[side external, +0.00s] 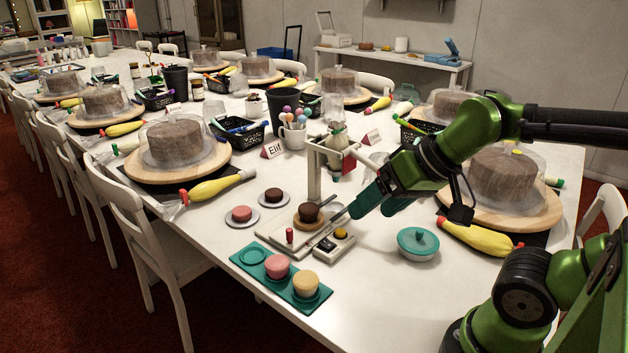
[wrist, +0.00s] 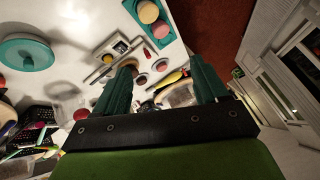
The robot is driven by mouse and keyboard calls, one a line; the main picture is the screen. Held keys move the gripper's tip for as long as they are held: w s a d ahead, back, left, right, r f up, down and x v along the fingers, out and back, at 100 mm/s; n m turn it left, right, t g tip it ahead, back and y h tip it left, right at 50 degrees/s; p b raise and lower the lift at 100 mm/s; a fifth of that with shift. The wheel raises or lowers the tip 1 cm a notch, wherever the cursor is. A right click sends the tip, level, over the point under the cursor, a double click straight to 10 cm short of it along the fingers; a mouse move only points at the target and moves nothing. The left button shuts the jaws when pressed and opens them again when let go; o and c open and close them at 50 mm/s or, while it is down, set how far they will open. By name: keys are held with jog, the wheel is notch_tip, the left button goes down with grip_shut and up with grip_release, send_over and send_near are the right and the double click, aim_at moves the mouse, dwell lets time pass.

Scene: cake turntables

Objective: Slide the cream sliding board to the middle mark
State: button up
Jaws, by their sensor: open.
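The cream sliding board (side external: 274,233) lies on the table near its front edge in the side view. An upright red peg (side external: 289,236) stands at its near end. A chocolate cupcake (side external: 308,212) on a round wooden base stands at its far part. I cannot make out the middle mark. My gripper (side external: 370,211) is open and empty, to the right of the board and above the table, apart from the peg. In the wrist view its two teal fingers (wrist: 161,66) are spread wide, and the red peg (wrist: 146,53) shows beyond them; the left finger hides part of the board area.
A cream frame (side external: 314,172) with a dispenser stands behind the board. A switch box with a yellow button (side external: 340,233) sits to its right, a teal tray (side external: 252,256) with two cupcakes in front. A teal-lidded bowl (side external: 418,240) stands right. Two saucered cakes (side external: 241,214) are left.

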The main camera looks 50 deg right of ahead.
jog(key=shift+w+f+g, duration=0.6)
jog(key=shift+f, duration=0.2)
jog(key=c, duration=0.5)
jog(key=shift+o, duration=0.2)
jog(key=m+g+h, duration=0.2)
jog(key=m+g, duration=0.4)
jog(key=m, duration=0.8)
send_near(290, 229)
notch_tip(290, 229, down, 8)
jog(key=shift+a+f, duration=0.1)
jog(key=shift+f, duration=0.4)
jog(key=shift+c, duration=0.3)
jog(key=shift+r, duration=0.1)
grip_shut()
